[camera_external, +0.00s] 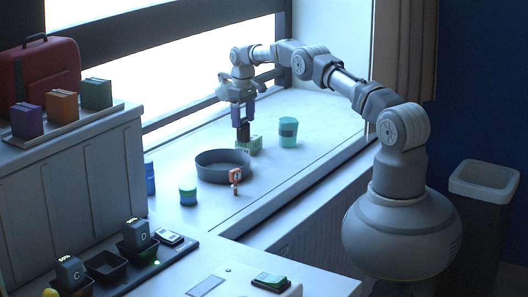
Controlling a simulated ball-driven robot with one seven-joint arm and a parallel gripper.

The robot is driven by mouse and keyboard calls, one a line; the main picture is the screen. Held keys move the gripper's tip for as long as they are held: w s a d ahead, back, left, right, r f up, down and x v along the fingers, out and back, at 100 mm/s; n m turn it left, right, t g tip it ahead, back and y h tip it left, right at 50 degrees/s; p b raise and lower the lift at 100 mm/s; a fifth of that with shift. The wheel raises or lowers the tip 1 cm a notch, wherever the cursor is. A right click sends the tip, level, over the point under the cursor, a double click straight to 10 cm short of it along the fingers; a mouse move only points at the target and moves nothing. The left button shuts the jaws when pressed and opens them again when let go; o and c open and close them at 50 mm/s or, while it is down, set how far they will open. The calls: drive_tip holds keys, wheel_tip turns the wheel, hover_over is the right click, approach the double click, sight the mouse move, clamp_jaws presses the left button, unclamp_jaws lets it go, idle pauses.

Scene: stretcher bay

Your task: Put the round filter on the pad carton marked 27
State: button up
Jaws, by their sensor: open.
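My gripper (243,121) points down over the window sill, at its far side. It is open, with its fingertips around or just above a small dark block (243,133); I cannot tell whether they touch it. The dark block is at a green box (255,146), and I cannot tell whether it rests on it or stands beside it. No number 27 can be read on any box. Purple (27,121), orange (62,106) and green (96,94) cartons stand on a tray on the left cabinet. I cannot pick out the round filter with certainty.
A round grey pan (222,169) sits left of the gripper. Teal jars (288,132) (188,195), a blue bottle (150,179) and an orange-and-white item (235,178) stand around it. The right sill is clear. Black chargers (136,235) occupy the front left counter; a bin (483,178) stands right.

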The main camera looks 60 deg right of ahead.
wheel_tip(320, 180, up, 8)
drive_tip(key=shift+f+p, duration=0.1)
drive_tip(key=shift+p, duration=0.85)
drive_tip(key=s+a+r+t, duration=0.1)
drive_tip(key=a+r+t, duration=0.3)
drive_tip(key=r, duration=0.8)
drive_tip(key=s+a+r+t+h, duration=0.1)
drive_tip(key=a+r, duration=0.4)
drive_tip(key=r, duration=0.7)
drive_tip(key=s+a+r+t, duration=0.1)
drive_tip(key=a+r+t, duration=0.3)
drive_tip(key=r, duration=0.9)
drive_tip(key=s+a+r+t, duration=0.3)
drive_tip(key=s+a+r, duration=0.2)
drive_tip(key=s+r, duration=0.5)
drive_tip(key=s+a+r+t+y, duration=0.1)
drive_tip(key=s+a+r+t, duration=0.2)
drive_tip(key=s+r, duration=0.7)
drive_tip(key=shift+s+a, duration=0.6)
drive_tip(key=shift+a, duration=0.4)
drive_tip(key=shift+r, duration=0.1)
